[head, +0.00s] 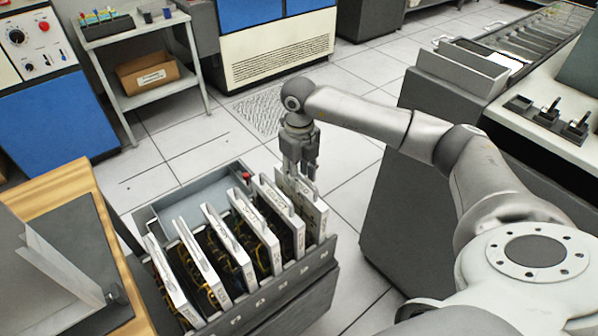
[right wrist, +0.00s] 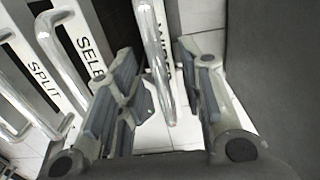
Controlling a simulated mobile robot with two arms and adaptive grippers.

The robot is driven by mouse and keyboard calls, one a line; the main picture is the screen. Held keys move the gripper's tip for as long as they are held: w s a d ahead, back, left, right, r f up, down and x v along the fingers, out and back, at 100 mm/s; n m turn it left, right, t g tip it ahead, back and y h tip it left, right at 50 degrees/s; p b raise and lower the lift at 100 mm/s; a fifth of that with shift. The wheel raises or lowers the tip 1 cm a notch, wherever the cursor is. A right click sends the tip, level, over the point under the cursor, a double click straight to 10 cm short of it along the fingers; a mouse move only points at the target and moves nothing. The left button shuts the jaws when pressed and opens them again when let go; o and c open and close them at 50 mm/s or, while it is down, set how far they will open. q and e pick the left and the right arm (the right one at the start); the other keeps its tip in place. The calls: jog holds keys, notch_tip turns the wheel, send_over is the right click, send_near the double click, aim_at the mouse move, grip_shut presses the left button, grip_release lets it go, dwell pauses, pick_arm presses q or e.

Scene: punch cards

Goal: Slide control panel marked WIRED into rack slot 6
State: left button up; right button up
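The control panel marked WIRED (right wrist: 163,45) is partly visible in the right wrist view, with only part of its lettering showing. In the head view it appears to be the rightmost white-edged panel (head: 314,213), upright at the right end of the grey rack (head: 290,298). I cannot tell whether it is fully seated. My right gripper (head: 301,172) points down over this panel's top. In the right wrist view its fingers (right wrist: 165,92) are apart, with the panel's metal handle (right wrist: 153,50) between them and gaps on both sides. My left gripper is not in view.
Several other panels stand left of it, including SELE… (right wrist: 88,55) and SPLIT (right wrist: 42,80), with wiring between them. A wooden-edged desk (head: 75,195) is at left, a grey cabinet (head: 400,220) at right. A shelf cart (head: 150,98) stands behind on open tile floor.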

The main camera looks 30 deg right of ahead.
notch_tip(320, 180, up, 12)
jog(key=shift+r, duration=0.15)
dwell(0.3)
dwell(0.6)
